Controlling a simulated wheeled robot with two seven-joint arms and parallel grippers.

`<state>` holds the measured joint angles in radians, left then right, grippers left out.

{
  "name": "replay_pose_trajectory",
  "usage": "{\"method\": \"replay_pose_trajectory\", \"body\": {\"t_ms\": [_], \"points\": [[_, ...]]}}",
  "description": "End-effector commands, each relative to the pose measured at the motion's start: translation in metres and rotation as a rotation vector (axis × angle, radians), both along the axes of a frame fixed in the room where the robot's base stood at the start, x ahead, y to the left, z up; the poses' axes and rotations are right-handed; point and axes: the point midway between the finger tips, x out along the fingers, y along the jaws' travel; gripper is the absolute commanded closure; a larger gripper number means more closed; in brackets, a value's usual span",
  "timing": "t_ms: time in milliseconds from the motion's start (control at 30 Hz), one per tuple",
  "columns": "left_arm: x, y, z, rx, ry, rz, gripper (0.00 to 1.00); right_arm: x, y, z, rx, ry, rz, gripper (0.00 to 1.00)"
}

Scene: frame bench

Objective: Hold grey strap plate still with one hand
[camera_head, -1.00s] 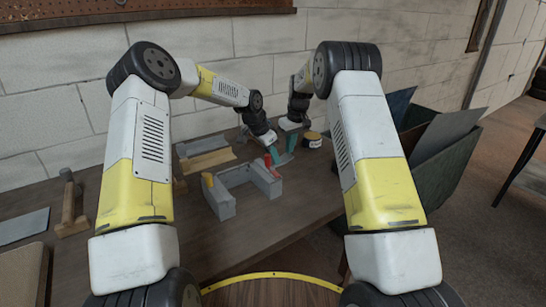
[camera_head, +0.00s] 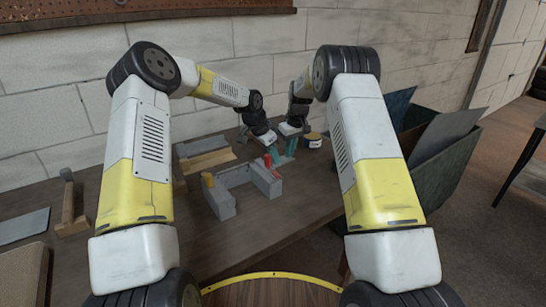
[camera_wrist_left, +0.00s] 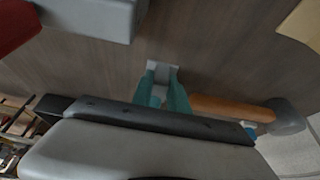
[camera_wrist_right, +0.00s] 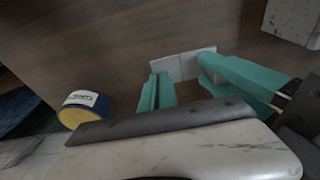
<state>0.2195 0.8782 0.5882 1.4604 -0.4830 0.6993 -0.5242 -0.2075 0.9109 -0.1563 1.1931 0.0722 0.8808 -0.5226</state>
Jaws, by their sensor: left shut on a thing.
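The grey strap plate (camera_wrist_right: 183,66) lies low over the bench, small and pale in the right wrist view. My left gripper (camera_wrist_left: 163,82) is shut on one end of it; that end (camera_wrist_left: 160,66) shows between and beyond the teal fingertips in the left wrist view. In the head view, the left gripper (camera_head: 276,158) and right gripper (camera_head: 291,147) are close together, and the plate is mostly hidden.
A grey U-shaped frame (camera_head: 222,203) with a yellow and a red piece stands nearer me. A wooden block (camera_head: 212,159) lies behind it. A blue-and-yellow tin (camera_wrist_right: 84,108) stands beside the right gripper. A wooden-handled tool (camera_wrist_left: 230,107) lies behind the left gripper.

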Motion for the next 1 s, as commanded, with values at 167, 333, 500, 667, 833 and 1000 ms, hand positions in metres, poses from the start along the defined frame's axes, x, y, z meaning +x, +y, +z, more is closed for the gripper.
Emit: {"method": "replay_pose_trajectory", "body": {"t_ms": [167, 333, 500, 667, 833, 1000], "points": [[0.000, -0.001, 0.001, -0.002, -0.001, 0.000, 1.00, -0.004, 0.001, -0.007, 0.000, 0.013, 0.001, 1.00], [0.000, -0.001, 0.001, -0.002, -0.002, 0.000, 1.00, -0.004, 0.001, -0.007, 0.000, 0.014, 0.002, 1.00], [0.000, -0.001, 0.001, -0.002, -0.002, 0.000, 1.00, -0.003, 0.001, 0.003, 0.000, 0.012, 0.002, 1.00], [0.000, -0.001, 0.001, -0.001, -0.002, 0.000, 1.00, -0.002, 0.001, 0.018, 0.000, 0.008, 0.002, 1.00], [0.000, -0.001, 0.001, -0.001, -0.002, 0.000, 1.00, -0.001, 0.001, 0.033, 0.001, 0.006, 0.001, 1.00], [0.000, 0.000, 0.001, -0.002, -0.001, 0.000, 1.00, -0.001, 0.001, 0.047, 0.001, 0.004, 0.001, 1.00]]}}
